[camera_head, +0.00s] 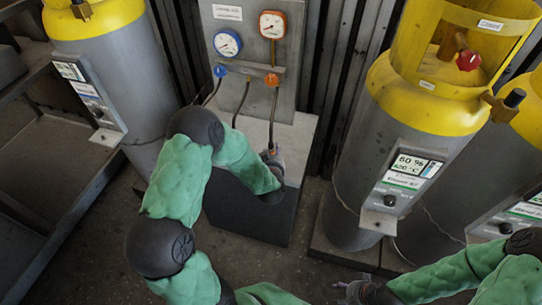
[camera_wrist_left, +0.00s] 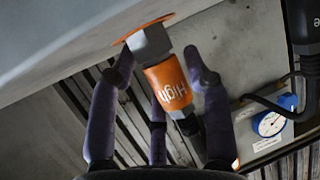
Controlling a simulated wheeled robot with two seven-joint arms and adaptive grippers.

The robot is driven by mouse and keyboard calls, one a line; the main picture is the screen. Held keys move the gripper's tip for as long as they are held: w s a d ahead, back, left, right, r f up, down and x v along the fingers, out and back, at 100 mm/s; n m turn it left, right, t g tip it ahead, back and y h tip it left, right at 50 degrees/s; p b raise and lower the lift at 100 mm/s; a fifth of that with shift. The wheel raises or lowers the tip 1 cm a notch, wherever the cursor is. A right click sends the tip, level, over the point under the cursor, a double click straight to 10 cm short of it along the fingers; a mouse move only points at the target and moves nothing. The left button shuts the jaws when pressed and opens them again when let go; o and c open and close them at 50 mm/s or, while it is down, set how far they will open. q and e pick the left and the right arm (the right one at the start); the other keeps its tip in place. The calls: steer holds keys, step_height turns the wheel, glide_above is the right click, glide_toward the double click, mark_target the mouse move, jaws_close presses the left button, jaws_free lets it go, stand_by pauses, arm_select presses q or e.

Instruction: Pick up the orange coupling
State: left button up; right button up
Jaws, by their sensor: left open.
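The orange coupling (camera_wrist_left: 168,86), marked "High", shows in the left wrist view with a grey hex nut at one end. The nut end meets an orange ring on a pale grey surface. My left gripper (camera_wrist_left: 161,64) is open, with its fingers spread around the coupling; a gap shows on the right side, and contact on the left is unclear. In the head view my left gripper (camera_head: 272,168) is at the lower end of the hose from the orange gauge, over the pale block; the coupling is mostly hidden there. My right gripper (camera_head: 357,291) is at the bottom edge, its jaws unclear.
A grey panel (camera_head: 250,110) carries a blue gauge (camera_head: 227,43) and an orange gauge (camera_head: 272,24), with hoses below. Yellow-topped cylinders stand left (camera_head: 115,75) and right (camera_head: 395,135). A dark shelf (camera_head: 70,150) is at far left. Some floor is clear between the block and right cylinder.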

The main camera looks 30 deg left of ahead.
mark_target(273, 149)
arm_select(q)
steer(key=shift+r, duration=0.1)
steer(key=c, duration=1)
jaws_close()
steer(key=shift+r+p, duration=0.3)
steer(key=shift+r, duration=0.15)
step_height(273, 149, up, 2)
steer(key=shift+r+p, duration=0.1)
steer(key=shift+p, duration=0.5)
steer(key=s+d+r+p, duration=0.4)
steer(key=d+r, duration=0.6)
steer(key=d, duration=0.3)
steer(key=shift+d+p, duration=0.25)
steer(key=shift+p, duration=0.55)
